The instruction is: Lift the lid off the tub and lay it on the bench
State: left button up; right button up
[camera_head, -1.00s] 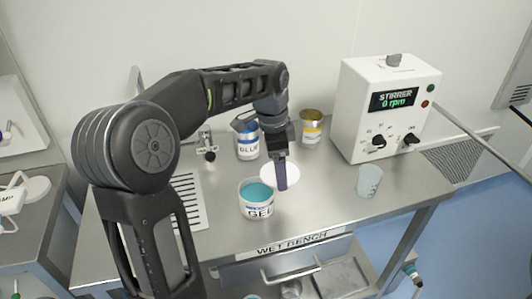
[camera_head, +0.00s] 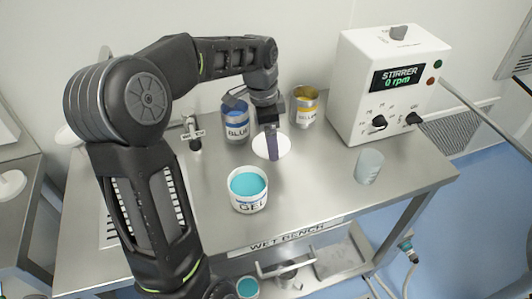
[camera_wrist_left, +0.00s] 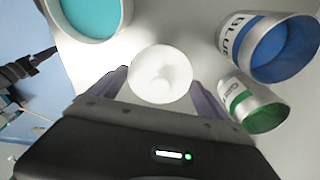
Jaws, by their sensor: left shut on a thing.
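The white tub (camera_head: 248,203) labelled GEL stands open on the bench (camera_head: 330,205), with teal gel showing inside. Its rim also shows at the top left of the left wrist view (camera_wrist_left: 122,12). The round white lid (camera_head: 284,148) is behind the tub and apart from it. My left gripper (camera_head: 273,150) points down at the lid and is shut on it. In the left wrist view the lid (camera_wrist_left: 160,62) with its small knob lies between the two fingers. I cannot tell whether the lid touches the bench. My right gripper is not in view.
A blue can (camera_head: 237,127) and a yellow can (camera_head: 306,108) stand behind the lid. A green-labelled can (camera_wrist_left: 255,108) shows in the left wrist view. The stirrer box (camera_head: 385,90) and a clear cup (camera_head: 368,166) are at right. The bench between tub and cup is clear.

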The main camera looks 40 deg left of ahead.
aim_at(269, 164)
pick_arm(q)
jog(key=shift+f, duration=1.35)
jog(key=shift+f, duration=0.1)
jog(key=shift+f+p, duration=0.45)
jog(key=shift+f, duration=1.35)
jog(key=shift+f, duration=0.15)
jog(key=o, duration=1.3)
jog(key=shift+r, duration=0.2)
